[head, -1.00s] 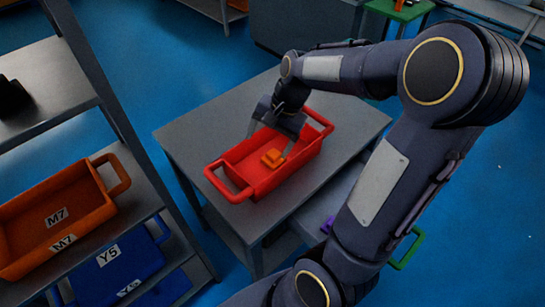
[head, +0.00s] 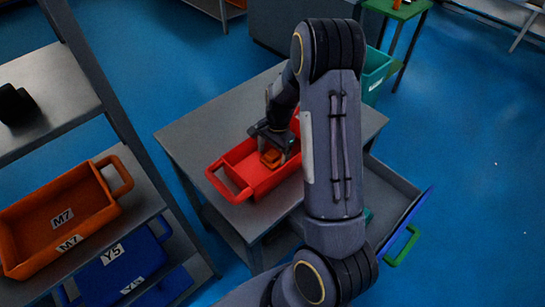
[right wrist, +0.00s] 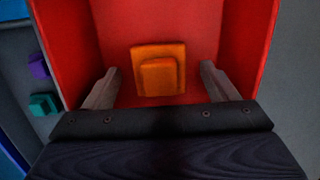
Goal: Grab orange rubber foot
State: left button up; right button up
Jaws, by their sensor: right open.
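The orange rubber foot (head: 271,157) is a small stepped block lying in the red bin (head: 232,184) on the grey table. In the right wrist view the foot (right wrist: 158,70) shows as a square base with a smaller raised block, on the bin's red floor (right wrist: 118,28). My right gripper (head: 274,150) reaches down into the bin over the foot. In the right wrist view its fingers (right wrist: 163,88) are spread wide, one on each side of the foot, with gaps between. It holds nothing. My left gripper is not in view.
The red bin's walls stand close around my right gripper. The grey table (head: 188,132) has bare room left of the bin. A rack at left holds an orange bin (head: 62,218) and a blue bin (head: 122,262). Purple (right wrist: 39,67) and teal (right wrist: 43,104) pieces lie outside the red bin.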

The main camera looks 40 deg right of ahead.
jog(key=shift+f, duration=0.25)
jog(key=c, duration=1.1)
